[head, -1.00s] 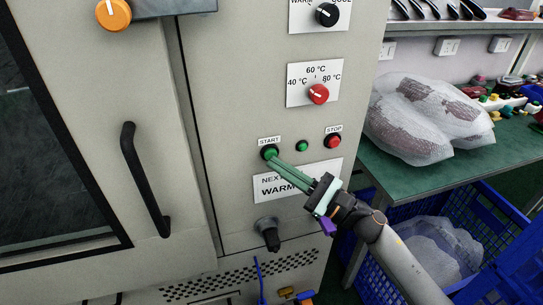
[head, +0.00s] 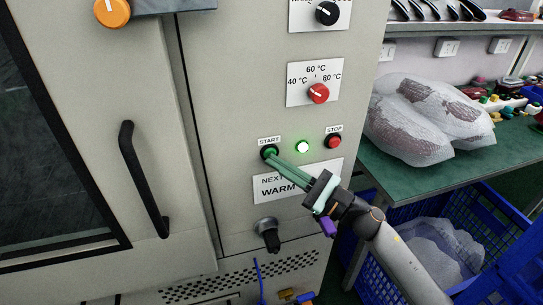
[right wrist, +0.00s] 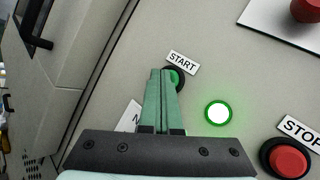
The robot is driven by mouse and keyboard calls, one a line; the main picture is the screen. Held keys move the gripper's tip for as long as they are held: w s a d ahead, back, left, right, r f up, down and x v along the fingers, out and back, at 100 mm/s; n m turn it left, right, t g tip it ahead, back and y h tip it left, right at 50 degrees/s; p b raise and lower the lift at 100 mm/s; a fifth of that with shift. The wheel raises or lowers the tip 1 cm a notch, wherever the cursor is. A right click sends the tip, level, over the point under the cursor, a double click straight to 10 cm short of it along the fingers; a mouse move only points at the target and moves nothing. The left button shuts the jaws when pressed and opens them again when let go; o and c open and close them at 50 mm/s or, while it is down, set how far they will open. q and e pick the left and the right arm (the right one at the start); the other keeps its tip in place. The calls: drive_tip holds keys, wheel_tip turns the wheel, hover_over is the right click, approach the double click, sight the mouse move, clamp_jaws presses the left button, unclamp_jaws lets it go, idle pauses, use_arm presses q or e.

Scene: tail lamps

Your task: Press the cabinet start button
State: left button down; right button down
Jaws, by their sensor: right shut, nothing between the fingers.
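The green start button (right wrist: 174,77) sits in a black ring under the START label on the cabinet (head: 235,90). My right gripper (head: 272,157) is shut and empty, with its green fingertips at the button, covering part of it; they appear to touch it. In the right wrist view the closed fingertips (right wrist: 162,72) overlap the button's left side. The small indicator lamp (head: 302,147) to the right of the button glows bright, white in the middle with a green rim. My left gripper is not in view.
The red stop button (head: 333,141) is right of the lamp. A red temperature knob (head: 318,93) and a black knob (head: 327,14) are above. A door handle (head: 145,180) is at left. A green table (head: 500,165) with wrapped lamps and a blue crate (head: 378,265) stand at right.

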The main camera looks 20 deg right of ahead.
drive_tip(key=shift+s, duration=0.95)
drive_tip(key=shift+s+d+b, duration=0.1)
drive_tip(key=shift+s+b, duration=0.2)
drive_tip(key=shift+s, duration=2.2)
